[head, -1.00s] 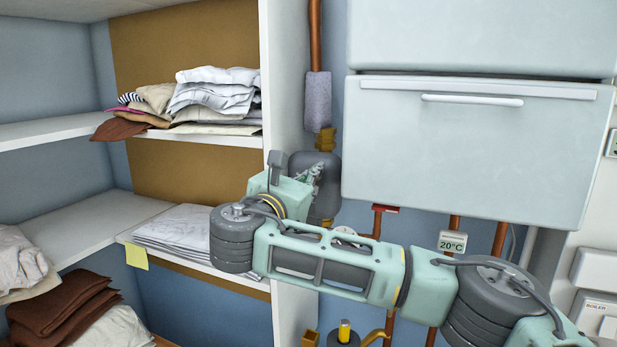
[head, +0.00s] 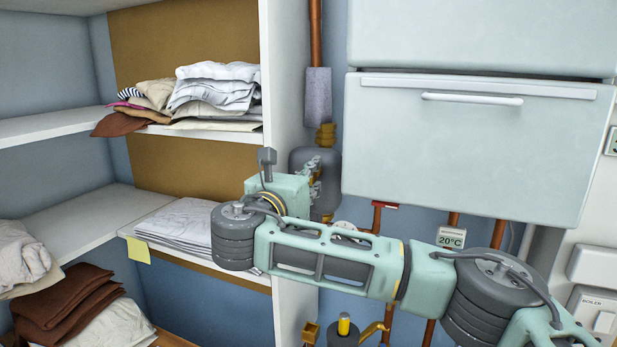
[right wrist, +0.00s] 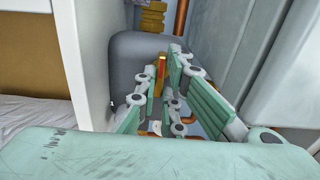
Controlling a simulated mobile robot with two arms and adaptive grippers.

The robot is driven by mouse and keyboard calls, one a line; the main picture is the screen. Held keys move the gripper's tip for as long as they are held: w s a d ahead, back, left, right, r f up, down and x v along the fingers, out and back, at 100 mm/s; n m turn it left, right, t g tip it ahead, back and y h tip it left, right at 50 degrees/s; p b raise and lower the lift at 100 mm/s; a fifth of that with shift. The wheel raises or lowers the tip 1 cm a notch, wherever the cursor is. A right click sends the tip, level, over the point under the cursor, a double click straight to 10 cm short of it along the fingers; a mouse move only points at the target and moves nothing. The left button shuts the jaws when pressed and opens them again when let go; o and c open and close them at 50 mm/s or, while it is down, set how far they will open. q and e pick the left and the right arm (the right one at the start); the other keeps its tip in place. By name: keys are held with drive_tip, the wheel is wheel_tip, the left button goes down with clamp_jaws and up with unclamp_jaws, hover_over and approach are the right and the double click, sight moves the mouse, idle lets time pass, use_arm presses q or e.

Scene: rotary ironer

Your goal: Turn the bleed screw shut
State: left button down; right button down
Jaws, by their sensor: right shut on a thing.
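My right gripper (head: 313,176) is in front of a grey vessel (head: 300,159) beside the shelf wall. It also shows in the right wrist view (right wrist: 164,84), with its jointed fingers reaching towards the vessel (right wrist: 126,68). The fingers are shut on a small brass and red part (right wrist: 161,68), which looks like the bleed screw. The fingers hide much of this part, and its exact turn cannot be told. My left gripper is in neither view.
A white shelf unit (head: 286,250) with folded laundry (head: 212,92) stands close on the left. A pale cabinet (head: 470,150) with a handle is on the right. Copper pipes and a 20°C display (head: 451,238) are below it. A brass-topped fitting (head: 344,326) is low down.

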drive_tip(key=c, duration=2)
unclamp_jaws()
drive_tip(key=shift+a+f, duration=0.1)
drive_tip(key=shift+f, duration=0.15)
drive_tip(key=shift+o, duration=0.7)
drive_tip(key=shift+r, duration=0.15)
drive_tip(key=shift+s, duration=0.15)
drive_tip(key=v, duration=1.2)
